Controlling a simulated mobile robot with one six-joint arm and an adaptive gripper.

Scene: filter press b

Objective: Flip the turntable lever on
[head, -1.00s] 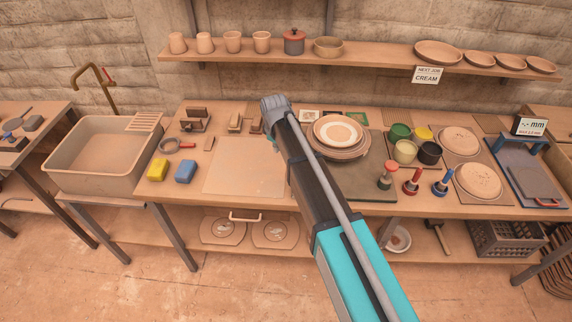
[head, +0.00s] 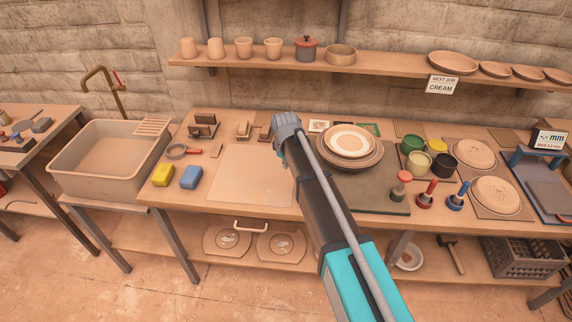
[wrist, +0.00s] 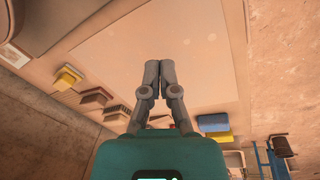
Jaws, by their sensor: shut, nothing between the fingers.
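The turntable (head: 345,166) stands on the bench, right of my arm in the head view, with a pale plate with a brown ring (head: 348,140) stacked on it. I cannot make out its lever; my arm may hide part of that area. The board also shows in the head view (head: 245,175), left of my arm.
Yellow (head: 163,174) and blue (head: 191,176) blocks lie left of the board. Green (head: 411,142), yellow and black cups and several coloured-base tools (head: 427,194) stand right of the turntable. A shelf (head: 300,62) with pots runs above. A sink (head: 110,165) is left.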

